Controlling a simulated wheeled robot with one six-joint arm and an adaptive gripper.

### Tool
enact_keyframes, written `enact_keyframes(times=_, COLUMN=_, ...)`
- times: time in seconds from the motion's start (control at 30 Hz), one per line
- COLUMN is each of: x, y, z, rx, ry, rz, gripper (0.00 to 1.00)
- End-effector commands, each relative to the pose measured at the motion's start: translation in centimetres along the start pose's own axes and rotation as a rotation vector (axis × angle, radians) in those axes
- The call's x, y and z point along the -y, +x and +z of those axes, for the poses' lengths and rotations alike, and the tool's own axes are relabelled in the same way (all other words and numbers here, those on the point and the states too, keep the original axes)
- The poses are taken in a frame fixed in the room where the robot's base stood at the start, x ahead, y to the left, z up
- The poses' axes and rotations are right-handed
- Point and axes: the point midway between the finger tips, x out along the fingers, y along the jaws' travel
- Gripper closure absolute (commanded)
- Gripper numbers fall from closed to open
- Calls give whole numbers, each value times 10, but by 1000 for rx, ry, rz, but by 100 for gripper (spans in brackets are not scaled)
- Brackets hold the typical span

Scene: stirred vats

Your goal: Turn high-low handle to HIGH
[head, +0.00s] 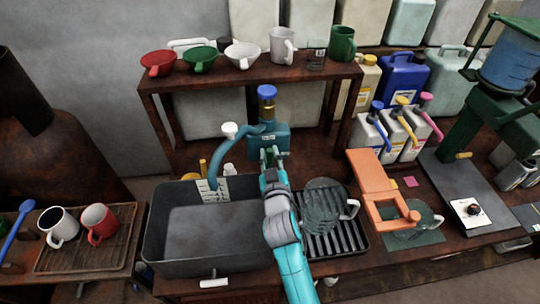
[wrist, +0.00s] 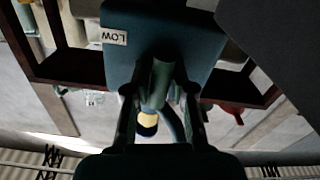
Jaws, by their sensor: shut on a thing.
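A teal dispenser (head: 281,139) with a brass neck and blue cap stands behind the sink, its curved spout (head: 219,160) reaching left over it. In the wrist view, its teal body (wrist: 190,35) bears an upside-down label (wrist: 115,37) reading LOW. A green high-low handle (wrist: 158,82) sticks out from the body towards me. My gripper (head: 270,156) is at the dispenser's front, its fingers also showing in the wrist view (wrist: 160,92) on both sides of the handle. It is shut on the handle. No HIGH label can be read.
The dark sink (head: 160,230) lies below left. A clear glass pitcher (head: 322,208) stands on a drain rack right of my arm. A wooden shelf (head: 200,84) with bowls and mugs spans behind. An orange stand (head: 370,175) is farther right.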

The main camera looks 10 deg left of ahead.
Motion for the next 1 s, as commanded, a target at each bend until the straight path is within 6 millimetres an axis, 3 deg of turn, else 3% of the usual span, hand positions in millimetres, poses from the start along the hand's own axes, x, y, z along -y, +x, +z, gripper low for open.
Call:
enact_keyframes(times=0.4, x=0, y=0, z=0, rx=1, ry=-360, rz=1, gripper=99)
enact_keyframes(times=0.8, x=0, y=0, z=1, rx=2, ry=-400, rz=1, gripper=97)
enact_keyframes(times=0.83, x=0, y=0, z=1, rx=2, ry=-400, rz=1, gripper=60)
enact_keyframes(times=0.93, x=0, y=0, z=1, rx=2, ry=-399, rz=1, gripper=38)
enact_keyframes(times=1.0, x=0, y=0, z=1, rx=2, ry=-398, rz=1, gripper=38)
